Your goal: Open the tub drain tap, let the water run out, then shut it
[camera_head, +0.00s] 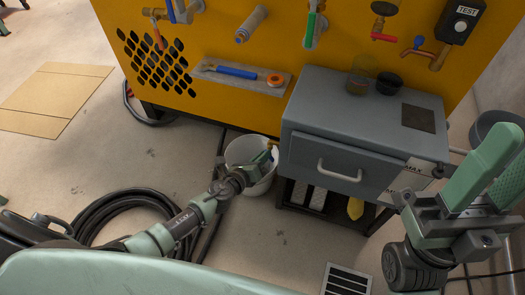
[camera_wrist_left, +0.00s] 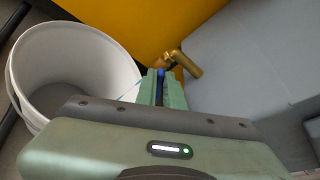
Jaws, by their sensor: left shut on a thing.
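A small brass tap (camera_wrist_left: 186,64) with a blue handle (camera_wrist_left: 162,73) sits by the yellow cabinet's lower edge in the left wrist view. My left gripper (camera_head: 270,154) is shut on the blue handle, which shows between its fingers (camera_wrist_left: 162,88). In the head view, the gripper hides most of the tap. A white bucket (camera_head: 239,150) stands on the floor beside the gripper; its open top shows in the left wrist view (camera_wrist_left: 118,45). A thin pale line crosses near the bucket's rim; I cannot tell whether it is water. My right gripper (camera_head: 490,165) is open and empty at the right.
The yellow cabinet (camera_head: 215,50) carries several valves and a shelf (camera_head: 240,77) with a blue-handled tool. A grey drawer box (camera_head: 350,140) stands close to the right of my left gripper. A black hose (camera_head: 105,205) lies coiled on the floor at left. Cardboard (camera_head: 50,100) lies farther back.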

